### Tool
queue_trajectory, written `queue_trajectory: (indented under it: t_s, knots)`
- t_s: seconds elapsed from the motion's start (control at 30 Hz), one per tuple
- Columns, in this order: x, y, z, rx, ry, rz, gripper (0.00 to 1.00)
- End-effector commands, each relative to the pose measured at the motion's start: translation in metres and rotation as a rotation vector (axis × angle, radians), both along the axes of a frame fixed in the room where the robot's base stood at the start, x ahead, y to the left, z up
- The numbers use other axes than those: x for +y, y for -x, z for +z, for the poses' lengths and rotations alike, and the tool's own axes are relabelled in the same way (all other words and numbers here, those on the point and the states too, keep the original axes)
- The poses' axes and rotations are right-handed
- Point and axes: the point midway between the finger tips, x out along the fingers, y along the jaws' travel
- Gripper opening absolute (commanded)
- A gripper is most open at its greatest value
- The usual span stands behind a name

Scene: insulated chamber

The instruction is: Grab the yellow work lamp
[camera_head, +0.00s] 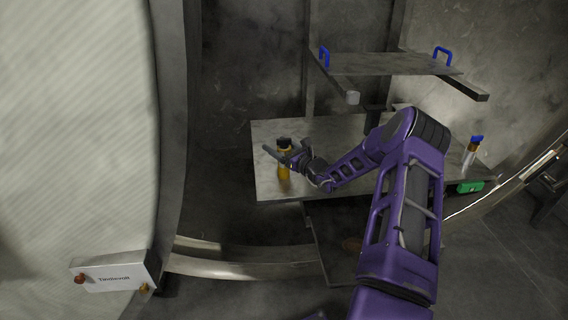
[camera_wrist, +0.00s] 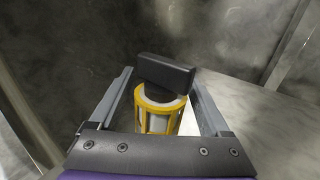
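The yellow work lamp (camera_head: 284,172) stands upright near the left end of the grey metal table, with a black top. In the wrist view the lamp (camera_wrist: 158,113) shows a yellow cage around a pale body, under a dark block-like head. My gripper (camera_head: 284,156) is at the lamp, reaching in from the right. In the wrist view the two fingers of my gripper (camera_wrist: 162,88) lie on either side of the lamp, with visible gaps between them and its body. The lower part of the lamp is hidden behind my gripper's palm in that view.
The metal table (camera_head: 266,135) has a raised shelf (camera_head: 390,64) with blue handles above it. A blue-capped bottle (camera_head: 471,150) and a green object (camera_head: 470,187) are at the table's right end. A curved chamber wall and a labelled box (camera_head: 115,272) stand at left.

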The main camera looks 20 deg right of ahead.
Motion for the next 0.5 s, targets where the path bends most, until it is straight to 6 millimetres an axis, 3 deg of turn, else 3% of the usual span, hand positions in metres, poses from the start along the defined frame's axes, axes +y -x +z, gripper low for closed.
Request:
queue_trajectory:
  t_s: [0.07,0.4,0.5]
  knots:
    - [-0.0002,0.0002,0.0002,0.0,0.0,0.0,0.65]
    - [-0.0003,0.0003,0.0002,0.0,0.001,0.0,0.04]
    - [-0.0003,0.0003,0.0002,0.0,0.001,0.0,0.0]
